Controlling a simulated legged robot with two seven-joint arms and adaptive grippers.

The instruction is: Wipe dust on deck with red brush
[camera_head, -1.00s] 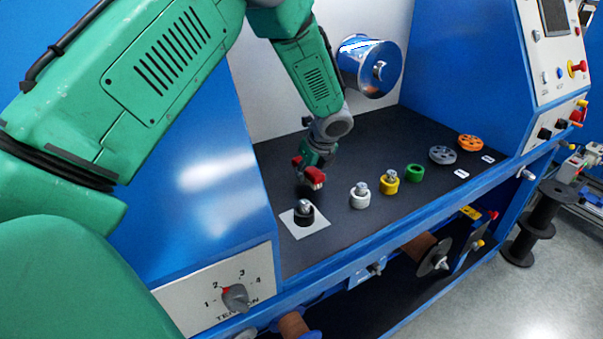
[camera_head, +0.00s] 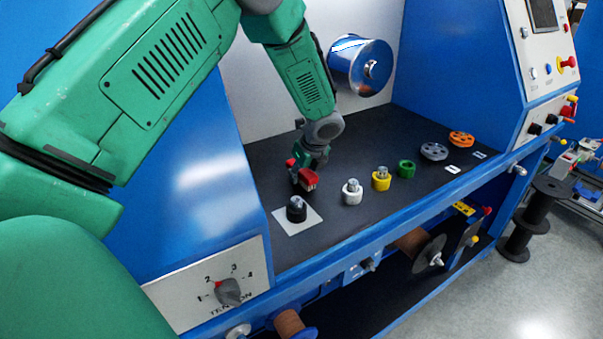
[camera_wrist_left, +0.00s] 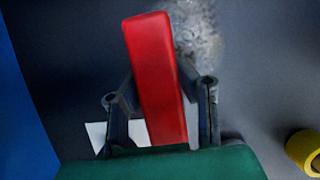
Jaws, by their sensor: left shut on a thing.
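My left gripper (camera_head: 306,178) is shut on the red brush (camera_head: 308,182), low over the dark deck (camera_head: 345,143). In the left wrist view the red brush (camera_wrist_left: 157,75) lies lengthwise between the two fingers, slightly tilted, its bristles hidden. A pale grey dust patch (camera_wrist_left: 197,35) shows on the deck there, just beyond and right of the brush's far end. Whether the bristles touch the deck is not clear. My right gripper is in neither view.
A black pulley (camera_head: 296,209) stands on a white square (camera_head: 289,227) in front of the gripper. White (camera_head: 352,192), yellow (camera_head: 381,178) and green (camera_head: 406,168) pulleys stand to the right, then grey (camera_head: 434,151) and orange (camera_head: 461,139) wheels. A shiny drum (camera_head: 362,67) juts from the back wall.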

